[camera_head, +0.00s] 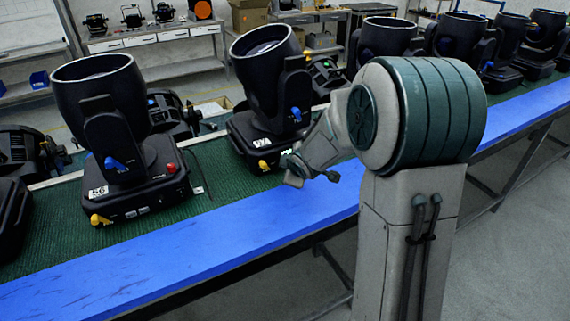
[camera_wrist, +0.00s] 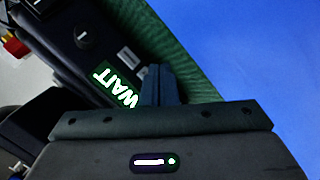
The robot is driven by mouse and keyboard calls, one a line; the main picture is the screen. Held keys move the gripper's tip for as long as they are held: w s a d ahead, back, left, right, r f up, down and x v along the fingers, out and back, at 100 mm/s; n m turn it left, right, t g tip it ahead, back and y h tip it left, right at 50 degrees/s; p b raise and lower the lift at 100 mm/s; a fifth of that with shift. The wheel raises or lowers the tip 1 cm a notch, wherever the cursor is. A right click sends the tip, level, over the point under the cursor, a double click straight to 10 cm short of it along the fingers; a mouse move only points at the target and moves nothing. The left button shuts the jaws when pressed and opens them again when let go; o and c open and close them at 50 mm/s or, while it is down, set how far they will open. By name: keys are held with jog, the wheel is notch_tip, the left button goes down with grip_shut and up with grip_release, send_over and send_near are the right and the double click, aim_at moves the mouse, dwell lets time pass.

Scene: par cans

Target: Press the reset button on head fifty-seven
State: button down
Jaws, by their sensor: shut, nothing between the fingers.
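A moving head (camera_head: 265,90) stands tilted back on the green mat in the middle of the head view. Its white label (camera_head: 257,140) is too small to read with certainty. The head to its left (camera_head: 100,100) has a label reading 56 and a red button (camera_head: 171,168) on its base. My gripper (camera_head: 297,176) is at the middle head's front right base corner. In the wrist view its shut, empty fingers (camera_wrist: 160,82) are beside a black base with a lit display (camera_wrist: 118,84) reading WAIT. A red button (camera_wrist: 15,43) on a yellow collar shows at the left edge, apart from the fingers.
The green mat (camera_head: 225,195) lies on a long bench with a blue front edge (camera_head: 200,255). Several more heads (camera_head: 460,40) stand along it at right. My arm hides part of the bench. Open floor lies in front.

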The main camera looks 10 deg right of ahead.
jog(key=shift+s+d, duration=0.1)
jog(key=shift+s, duration=0.1)
jog(key=shift+s+d, duration=0.25)
jog(key=shift+s, duration=0.55)
jog(key=shift+s+d, duration=0.3)
jog(key=shift+s, duration=0.5)
jog(key=shift+s+d, duration=0.25)
jog(key=shift+s, duration=0.55)
jog(key=shift+s+d+r, duration=0.1)
jog(key=shift+s+r, duration=0.05)
jog(key=shift+r, duration=0.15)
jog(key=s+r+m, duration=0.1)
jog(key=s, duration=0.1)
jog(key=s+d+r+m+h, duration=0.1)
jog(key=s+m, duration=0.1)
jog(key=s+d+r+m+g+h, duration=0.1)
jog(key=shift+s+r, duration=0.3)
jog(key=shift+s, duration=0.1)
jog(key=s+a+r+m+g, duration=0.1)
jog(key=s+m, duration=0.3)
jog(key=s, duration=0.6)
jog(key=s+a+r+m+g+y, duration=0.1)
jog(key=s+r+m+g, duration=0.2)
jog(key=s, duration=0.7)
jog(key=m+g, duration=0.1)
jog(key=m, duration=0.1)
jog(key=shift+a+m, duration=0.3)
jog(key=shift+a, duration=0.1)
